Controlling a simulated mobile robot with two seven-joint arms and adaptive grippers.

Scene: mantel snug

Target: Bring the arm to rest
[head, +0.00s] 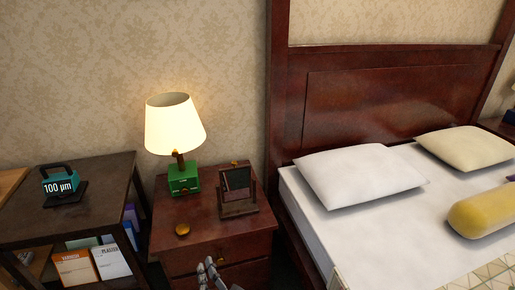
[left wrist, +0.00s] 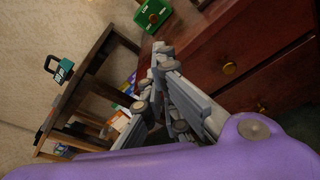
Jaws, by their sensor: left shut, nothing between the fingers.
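My left gripper (head: 210,272) shows at the bottom of the head view, in front of the nightstand's drawers. It also shows in the left wrist view (left wrist: 160,72), with its grey fingers shut and nothing held between them. The left wrist view has the nightstand (left wrist: 225,35) close beside the fingers on the right. My right gripper is in neither view.
The wooden nightstand (head: 158,233) bears a lit lamp (head: 174,125) with a green base, a small framed mirror (head: 237,184) and a round gold object (head: 182,229). A dark shelf table (head: 100,190) stands left. A bed (head: 350,235) fills the right.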

